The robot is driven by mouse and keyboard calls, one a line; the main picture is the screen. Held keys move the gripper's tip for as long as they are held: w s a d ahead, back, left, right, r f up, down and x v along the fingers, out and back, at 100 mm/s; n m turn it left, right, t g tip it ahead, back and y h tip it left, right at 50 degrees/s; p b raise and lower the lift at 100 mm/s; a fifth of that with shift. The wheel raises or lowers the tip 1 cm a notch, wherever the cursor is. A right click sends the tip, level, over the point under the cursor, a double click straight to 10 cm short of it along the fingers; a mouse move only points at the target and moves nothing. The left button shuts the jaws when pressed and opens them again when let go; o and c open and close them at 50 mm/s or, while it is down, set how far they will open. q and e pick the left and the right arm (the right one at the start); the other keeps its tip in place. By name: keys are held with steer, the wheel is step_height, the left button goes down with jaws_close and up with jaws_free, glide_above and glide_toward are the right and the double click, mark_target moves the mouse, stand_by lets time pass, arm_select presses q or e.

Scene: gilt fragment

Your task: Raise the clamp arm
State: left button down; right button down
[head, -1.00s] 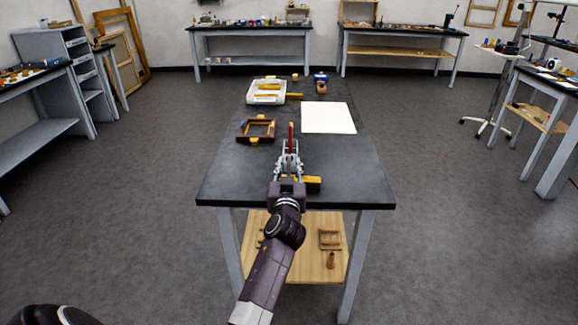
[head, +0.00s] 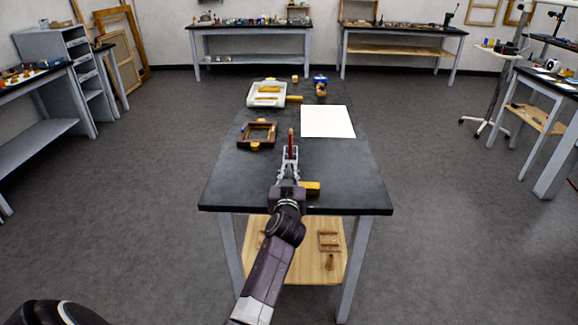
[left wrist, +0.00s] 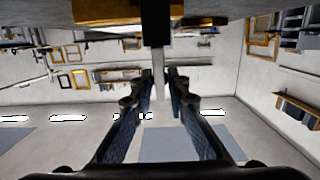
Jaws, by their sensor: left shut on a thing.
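The clamp stands near the front edge of the dark table. Its red handle (head: 291,144) points up behind my left gripper (head: 290,168). A yellow-orange block (head: 312,187) shows just right of the gripper. The gripper hides most of the clamp's body. In the left wrist view my left gripper (left wrist: 161,78) has its fingertips close together on a pale metal bar, the clamp arm (left wrist: 160,60). A black piece (left wrist: 157,22) sits at the bar's upper end in that view. My right gripper is not in view.
On the table (head: 235,190) lie a brown frame (head: 242,134), a white tray (head: 252,100) with yellow pieces, a white sheet (head: 327,122) and a small blue-topped item (head: 321,84). The front right of the tabletop is clear.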

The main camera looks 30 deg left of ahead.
arm_select(q)
steer(key=shift+f, duration=0.1)
steer(key=c, duration=2)
jaws_free()
steer(key=shift+c, duration=0.2)
steer(key=v, duration=0.7)
steer(key=shift+s+d, duration=0.15)
